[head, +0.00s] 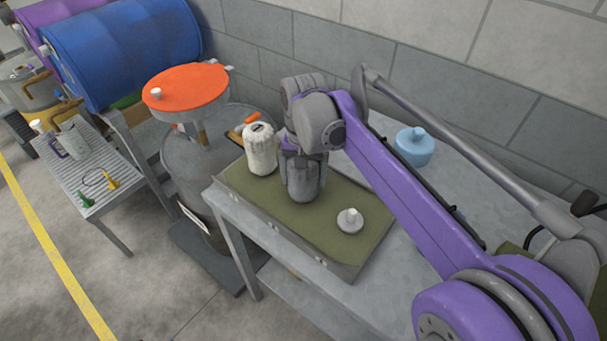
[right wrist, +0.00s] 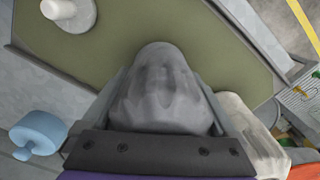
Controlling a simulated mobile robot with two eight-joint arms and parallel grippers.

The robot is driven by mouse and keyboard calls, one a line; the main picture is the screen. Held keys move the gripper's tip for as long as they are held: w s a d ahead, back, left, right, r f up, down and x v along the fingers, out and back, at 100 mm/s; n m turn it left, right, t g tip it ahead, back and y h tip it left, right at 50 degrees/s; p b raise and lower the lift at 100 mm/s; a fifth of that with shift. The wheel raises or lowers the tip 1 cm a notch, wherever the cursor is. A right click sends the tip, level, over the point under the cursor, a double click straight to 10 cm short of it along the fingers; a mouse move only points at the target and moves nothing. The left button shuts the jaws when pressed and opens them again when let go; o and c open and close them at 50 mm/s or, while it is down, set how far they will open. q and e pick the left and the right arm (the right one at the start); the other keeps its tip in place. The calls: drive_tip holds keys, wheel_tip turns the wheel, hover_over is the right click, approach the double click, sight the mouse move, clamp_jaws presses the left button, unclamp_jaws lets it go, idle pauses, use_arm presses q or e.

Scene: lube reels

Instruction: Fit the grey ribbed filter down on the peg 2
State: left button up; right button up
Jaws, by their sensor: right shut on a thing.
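The grey ribbed filter (head: 305,184) is in my right gripper (head: 302,170), over the middle of the green-topped tray (head: 330,250). In the right wrist view the filter (right wrist: 162,85) fills the space between the fingers of my right gripper (right wrist: 165,100). A bare pale grey peg on a round base (head: 350,220) stands on the tray to the right of the filter. It also shows at the top left of the right wrist view (right wrist: 68,12). I cannot tell whether a peg is under the held filter, or whether its lower end touches the tray. My left gripper is out of view.
A cream ribbed filter (head: 261,150) stands close to the left of the held one. A light blue round object (head: 413,147) is on the table behind the tray. A drum with an orange lid (head: 186,88) stands left of the table. The block wall is close behind.

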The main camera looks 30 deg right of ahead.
drive_tip(key=shift+f, duration=0.15)
drive_tip(key=o, duration=1.2)
drive_tip(key=shift+o, duration=0.2)
wheel_tip(320, 180, up, 11)
drive_tip(key=shift+f+p, duration=0.1)
drive_tip(key=shift+p, duration=0.4)
drive_tip(key=shift+s, duration=0.1)
